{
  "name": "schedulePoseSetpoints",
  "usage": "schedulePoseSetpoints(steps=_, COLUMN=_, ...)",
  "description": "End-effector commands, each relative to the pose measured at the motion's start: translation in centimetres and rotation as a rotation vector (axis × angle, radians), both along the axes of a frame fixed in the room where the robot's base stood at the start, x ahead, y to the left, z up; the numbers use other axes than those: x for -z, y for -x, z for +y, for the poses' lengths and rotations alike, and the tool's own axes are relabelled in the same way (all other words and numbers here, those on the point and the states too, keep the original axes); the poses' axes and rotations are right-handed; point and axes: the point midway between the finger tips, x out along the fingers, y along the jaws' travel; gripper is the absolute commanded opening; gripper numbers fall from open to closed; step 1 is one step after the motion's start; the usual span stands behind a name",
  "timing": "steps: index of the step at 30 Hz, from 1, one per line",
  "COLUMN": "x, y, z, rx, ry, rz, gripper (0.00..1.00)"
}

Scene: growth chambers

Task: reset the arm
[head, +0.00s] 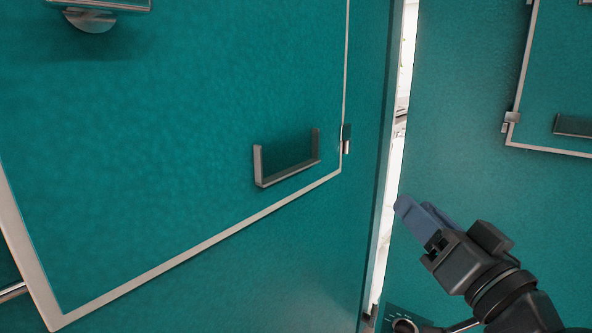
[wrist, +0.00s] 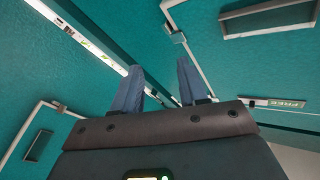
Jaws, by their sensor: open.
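My gripper (head: 415,208) is at the lower right of the head view, in front of the teal cabinet fronts and close to the bright gap between them. Its blue-grey fingers point up and to the left. In the wrist view my gripper (wrist: 160,85) shows two fingers spread apart with nothing between them. The gripper is open and empty. I cannot tell from these views whether the fingers touch any surface.
A large teal door (head: 180,130) with a U-shaped handle (head: 288,172) fills the left. Another teal door (head: 562,75) is at the upper right. A narrow bright gap (head: 392,170) separates the cabinets. A dial (head: 404,325) sits low.

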Motion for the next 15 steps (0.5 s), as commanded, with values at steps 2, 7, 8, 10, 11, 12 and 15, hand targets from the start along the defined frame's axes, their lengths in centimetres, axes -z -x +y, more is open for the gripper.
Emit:
schedulePoseSetpoints(steps=2, x=3.5, y=1.7, z=-0.6, rx=0.042, ry=0.004, rz=0.044, gripper=0.43)
schedulePoseSetpoints(steps=7, x=9.4, y=5.9, z=-1.8, rx=0.130, ry=0.031, rz=0.115, gripper=0.43)
schedulePoseSetpoints(steps=8, x=10.3, y=6.7, z=-2.0, rx=0.144, ry=0.039, rz=0.127, gripper=0.43)
schedulePoseSetpoints(steps=10, x=12.4, y=8.7, z=-2.4, rx=0.176, ry=0.057, rz=0.154, gripper=0.43)
schedulePoseSetpoints(steps=11, x=13.2, y=9.6, z=-2.6, rx=0.189, ry=0.065, rz=0.164, gripper=0.43)
schedulePoseSetpoints(steps=12, x=14.3, y=10.9, z=-2.8, rx=0.205, ry=0.079, rz=0.180, gripper=0.43)
schedulePoseSetpoints(steps=15, x=16.6, y=14.1, z=-3.4, rx=0.242, ry=0.113, rz=0.215, gripper=0.43)
